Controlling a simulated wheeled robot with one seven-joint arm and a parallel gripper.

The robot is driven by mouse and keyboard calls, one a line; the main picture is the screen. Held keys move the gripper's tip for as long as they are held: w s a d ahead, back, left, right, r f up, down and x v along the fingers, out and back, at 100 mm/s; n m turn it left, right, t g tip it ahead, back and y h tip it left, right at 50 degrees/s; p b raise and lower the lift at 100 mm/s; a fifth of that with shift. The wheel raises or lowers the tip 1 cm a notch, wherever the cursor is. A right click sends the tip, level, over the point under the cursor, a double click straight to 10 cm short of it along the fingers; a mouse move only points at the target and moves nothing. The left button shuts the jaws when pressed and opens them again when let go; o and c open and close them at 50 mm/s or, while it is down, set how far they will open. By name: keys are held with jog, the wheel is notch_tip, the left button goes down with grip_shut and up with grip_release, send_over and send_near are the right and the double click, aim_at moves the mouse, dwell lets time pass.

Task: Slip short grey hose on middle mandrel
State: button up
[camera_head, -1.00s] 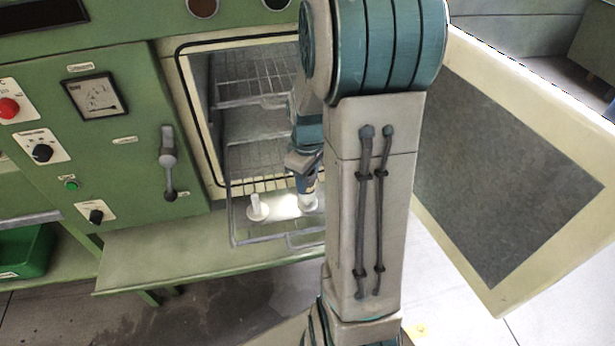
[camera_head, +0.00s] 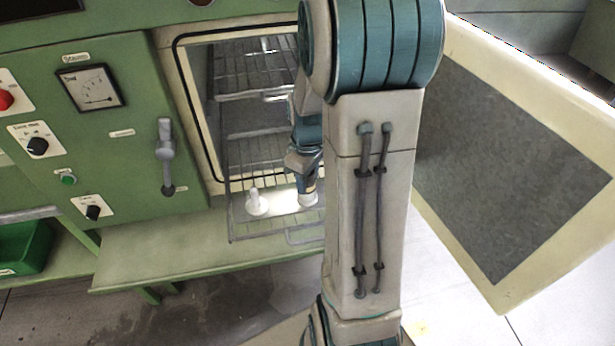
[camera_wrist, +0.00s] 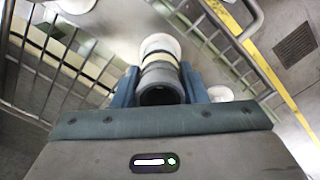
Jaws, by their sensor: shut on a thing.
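My gripper (camera_wrist: 162,88) is shut on the short grey hose (camera_wrist: 161,78), with a blue finger on each side of it. The hose's dark open end faces the wrist camera. Beyond it, in line, are pale bands and the round white base of the middle mandrel (camera_wrist: 160,42); I cannot tell how far the hose sits over the mandrel. In the head view my gripper (camera_head: 307,190) is low over the white base of that mandrel (camera_head: 308,201), and the hose is hard to make out. Another white mandrel (camera_head: 257,203) stands upright to the left, apart from my gripper.
The mandrels stand on a wire rack (camera_head: 265,238) drawn out of the green steamer cabinet's opening. A further white base (camera_wrist: 220,93) shows at right in the wrist view. The open door (camera_head: 510,170) stands to the right. A lever handle (camera_head: 166,155) is on the left panel.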

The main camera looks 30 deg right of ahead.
jog(key=o, duration=1.2)
notch_tip(320, 180, up, 14)
jog(key=shift+f, duration=0.1)
jog(key=s+a+m+t, duration=0.1)
jog(key=s+a+m, duration=0.1)
jog(key=s+a, duration=0.2)
jog(key=s+a+m+t, duration=0.1)
jog(key=s+a+m, duration=0.1)
jog(key=s+a, duration=0.2)
jog(key=s+a+m+t, duration=0.1)
jog(key=s+a, duration=0.3)
jog(key=shift+s+f+m, duration=0.25)
jog(key=shift+f+m, duration=0.15)
